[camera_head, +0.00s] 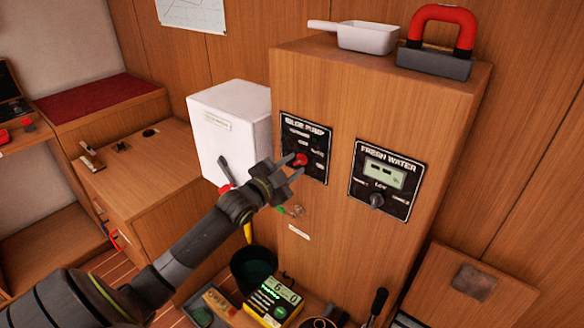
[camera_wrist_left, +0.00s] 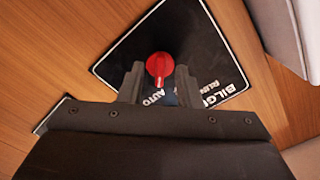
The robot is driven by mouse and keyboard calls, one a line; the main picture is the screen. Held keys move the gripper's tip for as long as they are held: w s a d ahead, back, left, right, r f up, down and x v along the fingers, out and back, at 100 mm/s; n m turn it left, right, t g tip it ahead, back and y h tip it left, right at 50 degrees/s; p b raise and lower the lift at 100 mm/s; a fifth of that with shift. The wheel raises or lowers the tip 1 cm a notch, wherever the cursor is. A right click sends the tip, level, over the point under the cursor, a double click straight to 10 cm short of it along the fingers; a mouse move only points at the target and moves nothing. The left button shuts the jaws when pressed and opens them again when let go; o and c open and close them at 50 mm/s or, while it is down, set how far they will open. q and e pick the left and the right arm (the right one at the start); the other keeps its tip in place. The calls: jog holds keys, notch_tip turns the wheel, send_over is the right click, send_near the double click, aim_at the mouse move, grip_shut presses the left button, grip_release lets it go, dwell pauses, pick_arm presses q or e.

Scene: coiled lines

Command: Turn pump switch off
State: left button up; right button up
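The bilge pump panel (camera_head: 306,147) is a black plate on the front of the wooden cabinet, with a red rotary knob (camera_head: 299,159). The knob (camera_wrist_left: 159,66) shows in the left wrist view between and just beyond my fingertips, with "AUTO" lettering below it on the panel (camera_wrist_left: 205,50). My left gripper (camera_head: 286,172) is in front of the panel, its fingers apart and pointing at the knob. In the left wrist view the fingers (camera_wrist_left: 159,82) stand open on either side of the knob, with gaps between. My right gripper is not seen.
A fresh water panel (camera_head: 384,178) with a display and black knob is to the right. A white box (camera_head: 229,130) stands left of the panel. A white scoop (camera_head: 362,37) and a red-handled tool (camera_head: 441,40) rest on top. A dark bucket (camera_head: 254,268) and a yellow box (camera_head: 272,301) are below.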

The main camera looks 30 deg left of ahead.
pick_arm(q)
jog(key=shift+w, duration=0.2)
grip_shut()
dwell(0.3)
